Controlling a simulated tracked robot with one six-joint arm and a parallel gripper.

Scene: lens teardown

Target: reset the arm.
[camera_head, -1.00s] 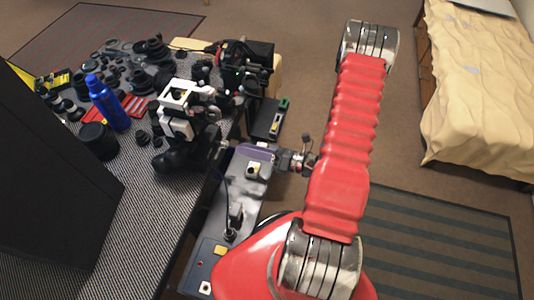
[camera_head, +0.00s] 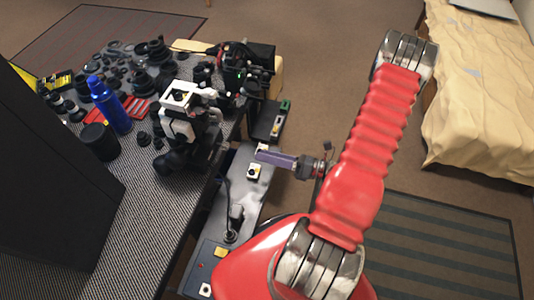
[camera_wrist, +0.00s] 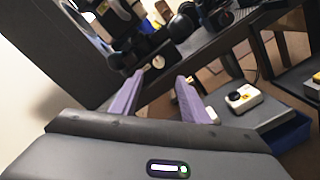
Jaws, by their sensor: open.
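My gripper (camera_head: 262,154) is at the end of the red arm, just right of the workbench (camera_head: 150,210), above a grey panel. Its two purple fingers point left toward the bench in the head view. In the wrist view the fingers stand apart around an empty gap (camera_wrist: 158,84), with nothing held between them. The red arm reaches up and to the right, with its elbow near the bed.
The bench holds a white-and-black device (camera_head: 180,125), a blue bottle (camera_head: 108,104), a black cylinder (camera_head: 100,141) and many dark lens parts. A dark cabinet (camera_head: 50,190) stands at left. A bed (camera_head: 480,100) is at right, with open carpet between.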

